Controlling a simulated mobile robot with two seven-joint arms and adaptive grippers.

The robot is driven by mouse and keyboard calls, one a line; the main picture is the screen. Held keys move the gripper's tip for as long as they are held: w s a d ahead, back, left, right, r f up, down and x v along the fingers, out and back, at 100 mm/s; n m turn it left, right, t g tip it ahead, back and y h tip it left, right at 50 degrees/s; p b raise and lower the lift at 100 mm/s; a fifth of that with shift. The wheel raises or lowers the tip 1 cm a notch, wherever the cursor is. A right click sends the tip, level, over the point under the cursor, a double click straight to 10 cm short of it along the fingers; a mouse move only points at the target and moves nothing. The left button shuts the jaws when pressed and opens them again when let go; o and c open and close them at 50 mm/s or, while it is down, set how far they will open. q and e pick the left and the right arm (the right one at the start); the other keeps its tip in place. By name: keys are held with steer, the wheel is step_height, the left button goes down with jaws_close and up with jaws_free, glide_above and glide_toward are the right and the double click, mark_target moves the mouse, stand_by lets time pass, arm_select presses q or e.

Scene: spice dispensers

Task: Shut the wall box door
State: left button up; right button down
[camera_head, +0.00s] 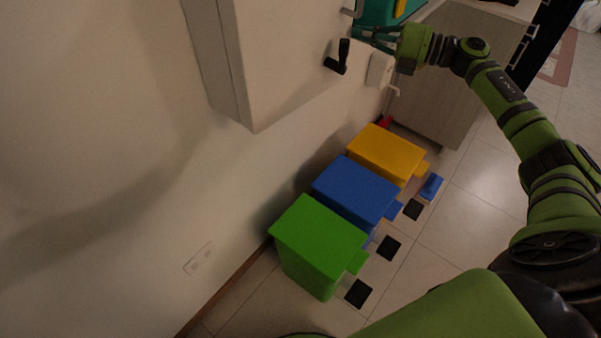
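The pale wall box (222,65) is on the wall at the top, left of centre, and is cut off by the frame's upper edge. Its broad front, which I take to be the door (285,55), bears a black handle (340,58) near its right side. I cannot tell whether the door is fully against the box. My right gripper (366,36) is just right of the handle, apart from it in the picture. Its fingers look spread, with nothing seen between them. My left gripper is out of view.
A small white dispenser (380,69) is on the wall below my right gripper. Green (318,237), blue (354,188) and yellow (386,150) bins stand along the wall below. A pale cabinet (440,100) stands behind my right arm.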

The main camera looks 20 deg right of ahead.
steer(key=shift+w, duration=0.5)
stand_by(0.4)
